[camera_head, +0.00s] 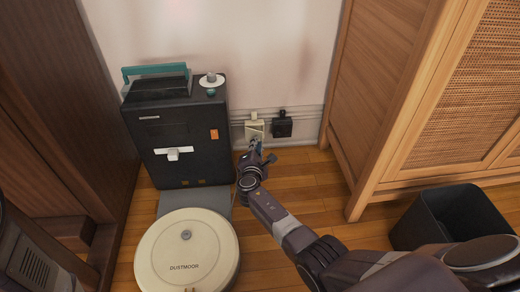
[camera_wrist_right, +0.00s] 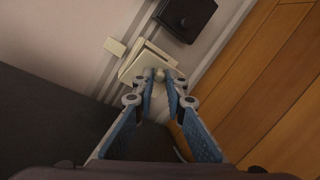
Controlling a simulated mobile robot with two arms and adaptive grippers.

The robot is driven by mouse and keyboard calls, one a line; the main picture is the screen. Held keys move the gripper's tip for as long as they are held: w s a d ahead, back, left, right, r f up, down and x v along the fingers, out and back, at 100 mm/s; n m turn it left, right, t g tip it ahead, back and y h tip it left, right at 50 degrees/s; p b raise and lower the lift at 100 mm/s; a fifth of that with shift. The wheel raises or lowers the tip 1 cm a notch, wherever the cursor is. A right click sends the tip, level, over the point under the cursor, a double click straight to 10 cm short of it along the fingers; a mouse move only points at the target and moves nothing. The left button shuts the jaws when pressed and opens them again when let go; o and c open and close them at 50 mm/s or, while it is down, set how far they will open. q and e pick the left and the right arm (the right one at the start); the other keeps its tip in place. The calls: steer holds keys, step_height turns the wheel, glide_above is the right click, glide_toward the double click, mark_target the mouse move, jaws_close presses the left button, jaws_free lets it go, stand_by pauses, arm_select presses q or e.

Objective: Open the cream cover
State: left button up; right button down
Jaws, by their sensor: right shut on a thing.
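The cream cover (camera_head: 254,126) is on a small box low on the white wall, right of the dark docking unit. In the right wrist view the cream cover (camera_wrist_right: 140,58) is just beyond the fingertips, with a small pale knob between them. A layered edge shows there, but I cannot tell how far the cover stands open. My right gripper (camera_head: 256,143) reaches up to the box from below; in its wrist view the blue-padded fingers (camera_wrist_right: 161,84) are closed together on the knob at the cover. My left gripper is not in view.
A black box (camera_head: 282,126) is just right of the cream one. The docking unit (camera_head: 190,145) stands left, with a round cream robot vacuum (camera_head: 187,255) in front. A wooden cabinet (camera_head: 375,90) and black bin (camera_head: 445,212) are right. Bare floor lies between.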

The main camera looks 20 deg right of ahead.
steer(key=shift+a+h, duration=0.1)
steer(key=shift+h, duration=0.2)
steer(key=c, duration=1.9)
jaws_free()
steer(key=shift+c, duration=0.2)
